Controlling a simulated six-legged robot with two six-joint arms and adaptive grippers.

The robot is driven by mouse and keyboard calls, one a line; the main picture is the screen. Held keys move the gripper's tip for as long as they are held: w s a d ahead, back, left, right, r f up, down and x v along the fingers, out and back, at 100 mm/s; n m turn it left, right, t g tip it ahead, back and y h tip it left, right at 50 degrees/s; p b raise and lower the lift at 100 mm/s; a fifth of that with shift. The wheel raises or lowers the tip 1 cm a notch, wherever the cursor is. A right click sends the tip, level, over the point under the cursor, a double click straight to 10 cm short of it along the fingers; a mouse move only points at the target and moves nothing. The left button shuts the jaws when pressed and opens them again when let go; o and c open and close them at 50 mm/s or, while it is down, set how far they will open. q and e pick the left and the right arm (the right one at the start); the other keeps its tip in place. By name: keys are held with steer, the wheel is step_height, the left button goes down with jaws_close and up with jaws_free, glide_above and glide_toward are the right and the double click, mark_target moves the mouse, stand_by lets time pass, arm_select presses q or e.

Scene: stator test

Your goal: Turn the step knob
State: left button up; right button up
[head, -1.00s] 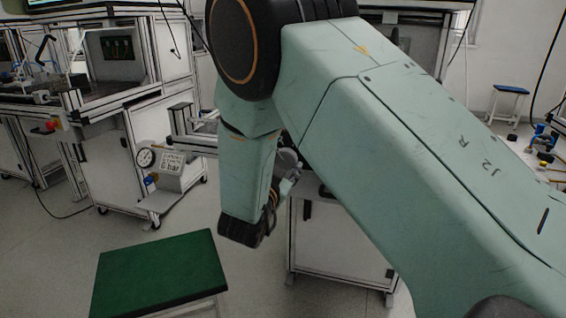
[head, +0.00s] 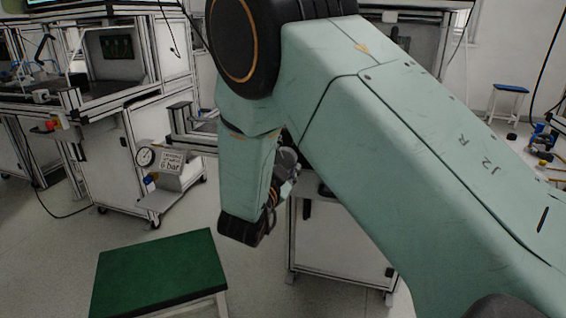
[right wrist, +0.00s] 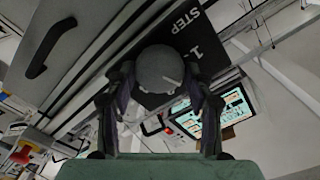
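The step knob (right wrist: 158,66) is a round grey knob with a white pointer line, on a black plate marked STEP (right wrist: 188,20) and 1. In the right wrist view the knob sits between the two fingers of my right gripper (right wrist: 158,80). The fingertips close in against both of its sides, so the gripper looks shut on it. In the head view my right gripper (head: 286,168) shows small and partly hidden behind my pale green right arm. The knob is hidden there. My left gripper is not in view.
A gauge (head: 145,157) with a 6 bar sign stands on a low shelf at left. A green-topped stool (head: 160,270) stands in front at lower left. A white cabinet (head: 335,245) stands behind my arm. A lit screen (right wrist: 222,112) shows in the wrist view.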

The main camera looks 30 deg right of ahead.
steer(key=o, duration=0.4)
steer(key=shift+w+d, duration=0.1)
steer(key=shift+o, duration=0.2)
steer(key=shift+r, duration=0.1)
steer(key=shift+r, duration=0.35)
step_height(320, 180, up, 9)
